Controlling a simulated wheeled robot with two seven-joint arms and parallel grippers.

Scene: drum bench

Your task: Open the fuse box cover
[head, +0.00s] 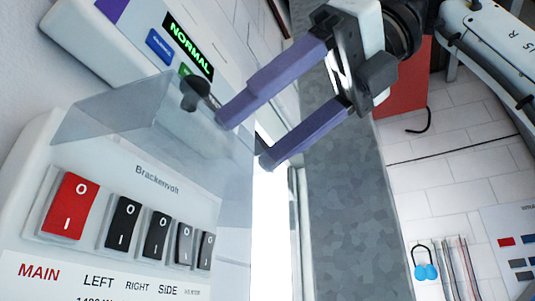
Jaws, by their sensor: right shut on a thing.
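The fuse box (100,240) is a white panel at the left, marked Brackenvolt, with a red MAIN switch (68,206) and several black switches (156,235) in a row. Its clear cover (130,115) shows over the upper and right part of the box. I cannot tell its exact angle. A dark round knob (195,92) shows through or on the cover's upper part. My right gripper (242,143), with two long purple fingers, reaches in from the upper right and is shut on the cover's right edge. My left gripper is out of view.
A panel with a green NORMAL display (188,46) and a blue button (160,46) is above the box. A grey speckled surface (345,210) runs down the middle.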

